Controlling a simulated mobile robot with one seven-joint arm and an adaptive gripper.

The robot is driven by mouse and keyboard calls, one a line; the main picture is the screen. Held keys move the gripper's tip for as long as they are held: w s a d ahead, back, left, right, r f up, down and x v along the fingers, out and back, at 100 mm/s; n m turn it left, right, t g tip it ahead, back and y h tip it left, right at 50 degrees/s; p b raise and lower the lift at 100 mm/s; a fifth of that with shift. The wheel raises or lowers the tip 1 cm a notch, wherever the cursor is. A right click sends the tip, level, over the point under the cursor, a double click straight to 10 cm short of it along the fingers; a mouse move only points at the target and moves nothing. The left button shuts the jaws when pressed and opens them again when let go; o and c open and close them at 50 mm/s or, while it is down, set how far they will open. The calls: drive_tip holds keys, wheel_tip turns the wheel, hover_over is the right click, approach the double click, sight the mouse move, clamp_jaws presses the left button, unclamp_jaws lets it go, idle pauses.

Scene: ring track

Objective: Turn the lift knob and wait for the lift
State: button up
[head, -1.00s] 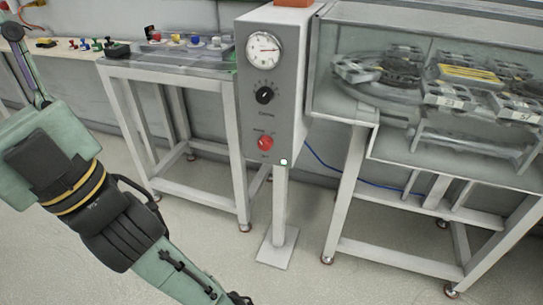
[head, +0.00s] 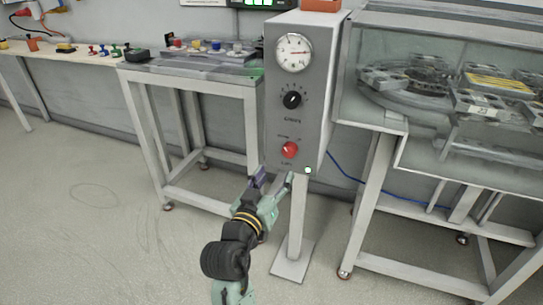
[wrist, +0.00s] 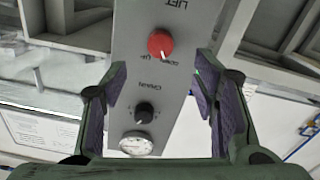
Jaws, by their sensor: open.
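The lift knob is a red round knob (head: 289,150) low on the front of a grey control box (head: 277,125). In the wrist view the red knob (wrist: 160,43) shows below the upside-down word LIFT, with a small white mark on its rim. My gripper (head: 274,182) is open and empty, just below the box and in front of its post. In the wrist view, the purple-padded fingers (wrist: 161,88) stand wide apart on either side of the box front. The red knob lies beyond the fingertips, untouched.
A black knob (head: 292,99) and a round dial gauge (head: 294,53) sit above the red knob. A glass-sided case (head: 400,105) on a frame stands close at right. A table (head: 190,78) with small coloured parts stands at left. Floor at left is clear.

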sight(288, 154)
drive_tip(key=p+x, duration=0.2)
drive_tip(key=x, duration=0.8)
drive_tip(key=shift+w+d, duration=0.1)
drive_tip(key=shift+w, duration=0.1)
drive_tip(key=c, duration=1.2)
drive_tip(key=shift+o, duration=0.2)
